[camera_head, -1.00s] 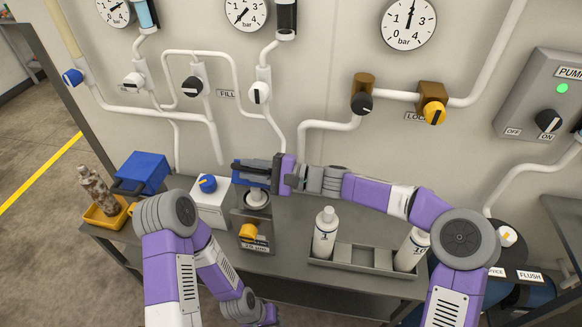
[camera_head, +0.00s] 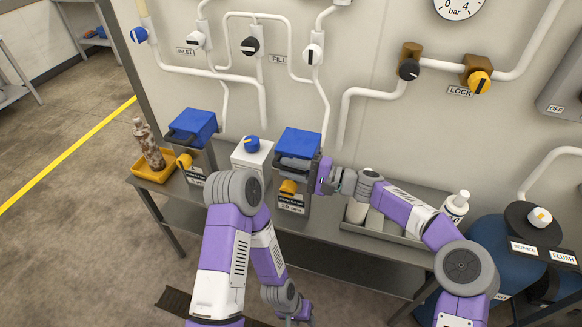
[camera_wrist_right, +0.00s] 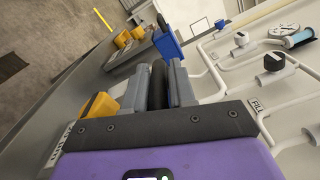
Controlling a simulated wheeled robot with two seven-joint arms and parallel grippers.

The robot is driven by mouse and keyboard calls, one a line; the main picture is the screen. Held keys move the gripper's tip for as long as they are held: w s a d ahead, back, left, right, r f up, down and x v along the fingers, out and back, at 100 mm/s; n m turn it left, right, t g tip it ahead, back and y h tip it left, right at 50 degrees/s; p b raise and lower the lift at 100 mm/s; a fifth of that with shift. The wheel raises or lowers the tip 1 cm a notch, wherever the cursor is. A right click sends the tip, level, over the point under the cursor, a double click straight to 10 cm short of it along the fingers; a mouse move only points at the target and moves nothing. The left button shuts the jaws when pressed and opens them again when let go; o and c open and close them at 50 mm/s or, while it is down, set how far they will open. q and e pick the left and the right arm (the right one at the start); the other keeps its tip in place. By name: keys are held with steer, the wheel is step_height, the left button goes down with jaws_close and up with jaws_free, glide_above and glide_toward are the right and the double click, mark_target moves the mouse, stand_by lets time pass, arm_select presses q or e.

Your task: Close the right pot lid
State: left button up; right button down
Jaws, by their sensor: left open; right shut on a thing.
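The right pot (camera_head: 293,203) stands on the bench with a yellow knob on its front. Its blue lid (camera_head: 300,141) lies over the top, looking about level; whether it is fully seated is hidden by my gripper. My right gripper (camera_head: 297,164) is at the lid's front edge, shut on the dark lid handle (camera_wrist_right: 158,78), which shows between the fingers in the right wrist view. The left pot has a blue lid (camera_head: 193,123) with a dark handle, lying over it. My left gripper (camera_head: 302,313) hangs low in front of the bench, away from the pots, open.
A white box with a blue knob (camera_head: 252,157) stands between the pots. A yellow tray (camera_head: 153,173) with a brownish bottle is at the left. A grey tray (camera_head: 388,232) with white bottles is right of the right pot. Pipes and valves line the wall behind.

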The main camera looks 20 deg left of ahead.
steer(key=shift+f, duration=0.15)
steer(key=c, duration=1.4)
jaws_free()
steer(key=o, duration=0.3)
steer(key=shift+w, duration=0.15)
steer(key=shift+o, duration=0.2)
steer(key=shift+d, duration=0.1)
steer(key=d+p, duration=0.1)
steer(key=d, duration=0.6)
steer(key=shift+w+d+p, duration=0.15)
steer(key=shift+w+p, duration=0.2)
steer(key=shift+w, duration=0.05)
